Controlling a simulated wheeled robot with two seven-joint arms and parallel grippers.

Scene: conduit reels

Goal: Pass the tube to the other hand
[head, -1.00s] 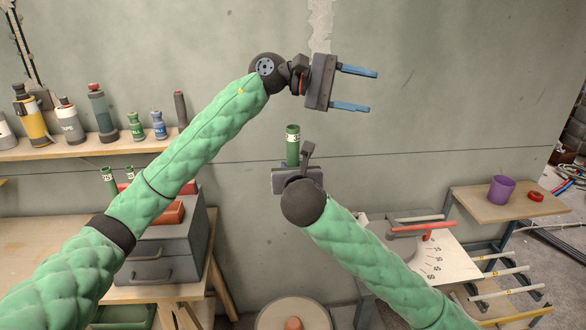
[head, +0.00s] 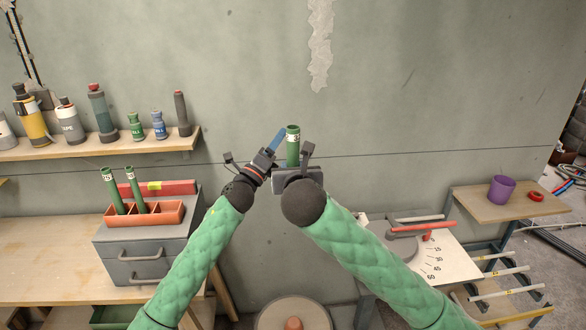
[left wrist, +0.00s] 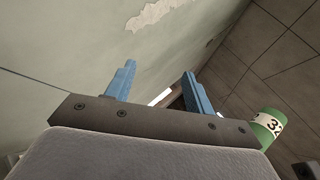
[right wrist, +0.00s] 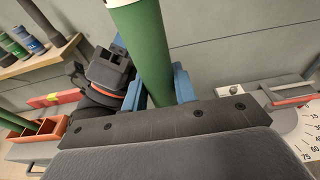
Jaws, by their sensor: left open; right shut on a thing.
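A green tube (head: 293,146) with a white label near its top stands upright in my right gripper (head: 295,165), in front of the wall. The right wrist view shows the tube (right wrist: 145,50) between the blue fingers of my right gripper (right wrist: 158,88), which is shut on it. My left gripper (head: 281,138) is just left of the tube, its blue fingers pointing up and right. In the left wrist view my left gripper (left wrist: 158,85) is open with nothing between its fingers. The tube's labelled end (left wrist: 266,128) shows outside them, at the right.
Two more green tubes (head: 112,190) stand in an orange divided tray (head: 172,213) on a grey drawer box (head: 150,262). A shelf (head: 100,147) holds several bottles. A purple cup (head: 501,189) stands at right. Air around the grippers is clear.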

